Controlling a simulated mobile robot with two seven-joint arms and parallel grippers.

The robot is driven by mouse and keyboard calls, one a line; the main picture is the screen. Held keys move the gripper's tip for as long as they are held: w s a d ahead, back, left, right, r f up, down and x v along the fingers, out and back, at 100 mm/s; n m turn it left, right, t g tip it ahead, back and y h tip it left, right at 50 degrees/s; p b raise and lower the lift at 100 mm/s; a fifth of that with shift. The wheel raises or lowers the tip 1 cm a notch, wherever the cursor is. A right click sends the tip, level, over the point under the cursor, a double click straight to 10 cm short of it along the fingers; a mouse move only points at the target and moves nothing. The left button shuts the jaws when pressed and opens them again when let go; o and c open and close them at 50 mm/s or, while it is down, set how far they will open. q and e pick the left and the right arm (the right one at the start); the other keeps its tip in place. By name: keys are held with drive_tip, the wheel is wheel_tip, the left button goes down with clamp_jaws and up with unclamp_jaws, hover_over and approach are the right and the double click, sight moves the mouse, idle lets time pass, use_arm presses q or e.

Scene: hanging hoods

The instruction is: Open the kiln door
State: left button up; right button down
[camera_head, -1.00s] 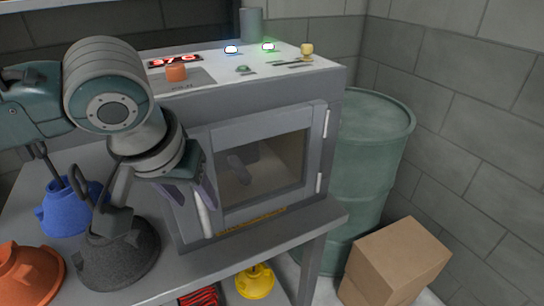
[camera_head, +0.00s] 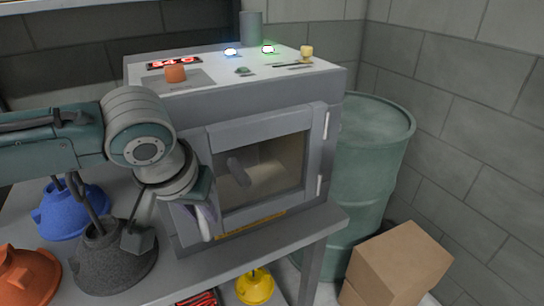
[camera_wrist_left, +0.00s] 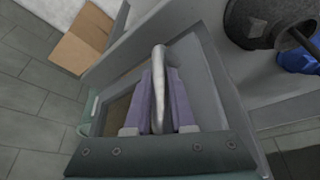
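The grey kiln (camera_head: 240,95) stands on a table, with its windowed door (camera_head: 262,128) facing me and hinged on the right. The door's left edge looks slightly out from the kiln front. The pale upright door handle (camera_head: 208,226) is at the door's left edge. My left gripper (camera_head: 201,208) is at the handle and hides its upper part. In the left wrist view the handle (camera_wrist_left: 159,60) runs between the two purple fingers (camera_wrist_left: 160,90), which appear closed against it. My right gripper is in neither view.
Blue (camera_head: 66,212), dark grey (camera_head: 108,262) and orange (camera_head: 25,275) hoods are left of the kiln. A yellow hood (camera_head: 255,286) is low in front. A green drum (camera_head: 368,170) and cardboard box (camera_head: 402,262) stand right.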

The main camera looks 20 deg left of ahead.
use_arm(q)
clamp_jaws()
idle(0.9)
